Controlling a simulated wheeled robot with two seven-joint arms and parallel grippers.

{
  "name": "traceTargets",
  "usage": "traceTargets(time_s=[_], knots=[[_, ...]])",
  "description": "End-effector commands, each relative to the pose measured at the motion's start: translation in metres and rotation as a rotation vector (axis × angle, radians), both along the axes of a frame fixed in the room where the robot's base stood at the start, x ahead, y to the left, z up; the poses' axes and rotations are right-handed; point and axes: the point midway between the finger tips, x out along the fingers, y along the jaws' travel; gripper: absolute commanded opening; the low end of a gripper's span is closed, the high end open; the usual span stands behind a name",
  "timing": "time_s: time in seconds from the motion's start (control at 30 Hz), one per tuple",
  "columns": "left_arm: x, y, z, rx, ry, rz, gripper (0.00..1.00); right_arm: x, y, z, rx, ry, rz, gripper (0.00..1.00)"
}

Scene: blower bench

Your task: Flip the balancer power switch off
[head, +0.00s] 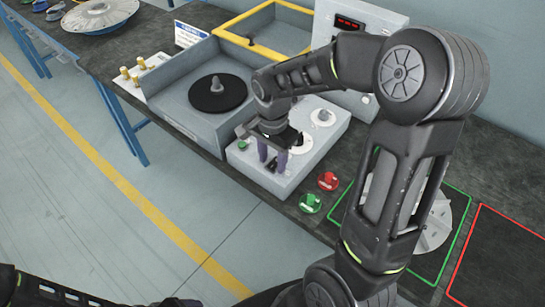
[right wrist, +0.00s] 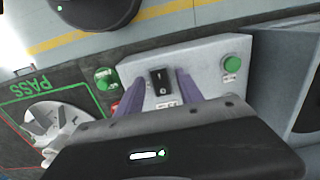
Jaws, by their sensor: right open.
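The balancer control box (head: 250,172) is light grey and stands at the bench's front edge. Its power switch is a black rocker (right wrist: 161,82) with a white mark, seen in the right wrist view on the panel. I cannot tell which way the rocker is tipped. My right gripper (head: 273,160) is open above the panel, purple fingers pointing down. In the right wrist view its fingers (right wrist: 174,90) lie on either side of the switch, with nothing held. Whether they touch the panel is unclear. My left gripper is not in view.
A green button (right wrist: 232,63) is on the same panel, also seen in the head view (head: 243,146). Green (head: 311,203) and red (head: 327,181) knobs stand beside the box. A finned wheel (head: 432,222) lies in the green-outlined area.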

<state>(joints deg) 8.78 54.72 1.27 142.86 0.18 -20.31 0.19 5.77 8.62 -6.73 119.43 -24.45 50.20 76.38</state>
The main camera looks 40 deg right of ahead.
Motion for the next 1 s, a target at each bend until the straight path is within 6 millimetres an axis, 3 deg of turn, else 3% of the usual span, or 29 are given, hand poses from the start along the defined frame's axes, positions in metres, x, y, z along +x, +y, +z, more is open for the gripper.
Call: traceTargets(time_s=[0.2, 0.7, 1.0], knots=[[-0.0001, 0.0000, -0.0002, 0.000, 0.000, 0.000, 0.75, -0.0001, 0.0000, 0.0000, 0.000, 0.000, 0.000, 0.42], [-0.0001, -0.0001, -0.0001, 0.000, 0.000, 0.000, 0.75, 0.0001, 0.0000, 0.0004, 0.000, 0.000, 0.000, 0.01], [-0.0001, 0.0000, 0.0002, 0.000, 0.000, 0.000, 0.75, 0.0001, -0.0001, 0.0006, 0.001, 0.000, 0.000, 0.00]])
